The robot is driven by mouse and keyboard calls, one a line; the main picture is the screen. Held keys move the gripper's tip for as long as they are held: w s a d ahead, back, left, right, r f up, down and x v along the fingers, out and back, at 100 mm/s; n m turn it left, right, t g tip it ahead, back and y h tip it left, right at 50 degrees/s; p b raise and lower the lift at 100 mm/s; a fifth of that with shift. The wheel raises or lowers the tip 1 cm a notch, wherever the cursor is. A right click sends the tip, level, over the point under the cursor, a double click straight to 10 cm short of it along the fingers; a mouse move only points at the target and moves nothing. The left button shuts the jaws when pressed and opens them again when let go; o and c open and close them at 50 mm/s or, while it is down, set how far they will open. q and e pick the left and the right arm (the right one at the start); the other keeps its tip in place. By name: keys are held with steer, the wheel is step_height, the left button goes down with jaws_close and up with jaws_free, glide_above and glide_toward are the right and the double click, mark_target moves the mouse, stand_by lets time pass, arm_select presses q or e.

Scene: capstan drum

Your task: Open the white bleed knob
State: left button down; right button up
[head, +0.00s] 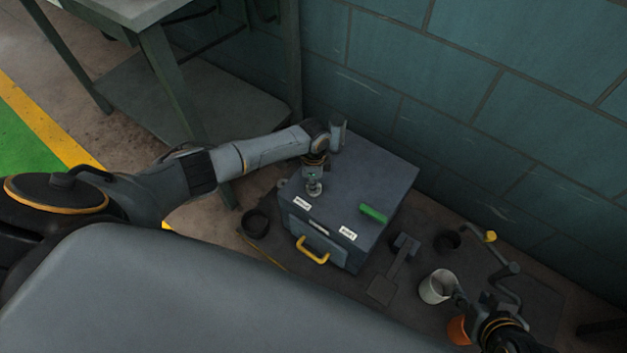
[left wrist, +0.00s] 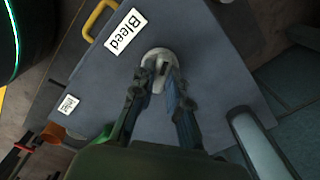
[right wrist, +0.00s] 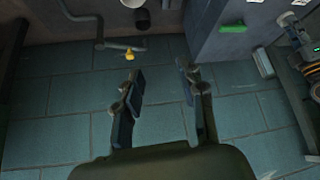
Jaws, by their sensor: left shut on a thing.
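The white bleed knob (left wrist: 158,60) sits on top of the grey box (head: 365,170), beside a white label (left wrist: 125,31) reading "Bleed". My left gripper (left wrist: 160,75) points down at the knob and is shut on it, one finger on each side. In the head view the left gripper (head: 314,187) stands over the box's near left corner and hides most of the knob. My right gripper (right wrist: 162,82) is open and empty. In the head view my right arm is at the lower right, close to a white cup.
A green handle (head: 373,214) and a second label (head: 348,233) are on the box; a yellow handle (head: 313,252) is on its front. A white cup (head: 437,287), an orange cup (head: 458,330) and a crank with yellow knob (head: 490,236) are to the right. A wall stands behind.

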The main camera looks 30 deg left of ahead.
arm_select(q)
steer(key=m, duration=0.2)
steer(key=shift+d+m, duration=0.1)
steer(key=shift+m, duration=1.7)
arm_select(e)
steer(key=shift+s+d+f+g, duration=0.15)
steer(key=shift+s+g, duration=0.1)
steer(key=shift+s, duration=0.15)
steer(key=shift+s+d+f+g, duration=0.15)
steer(key=shift+s+g, duration=0.1)
steer(key=shift+s, duration=0.15)
arm_select(q)
steer(key=c, duration=1.3)
jaws_free()
step_height(320, 180, up, 12)
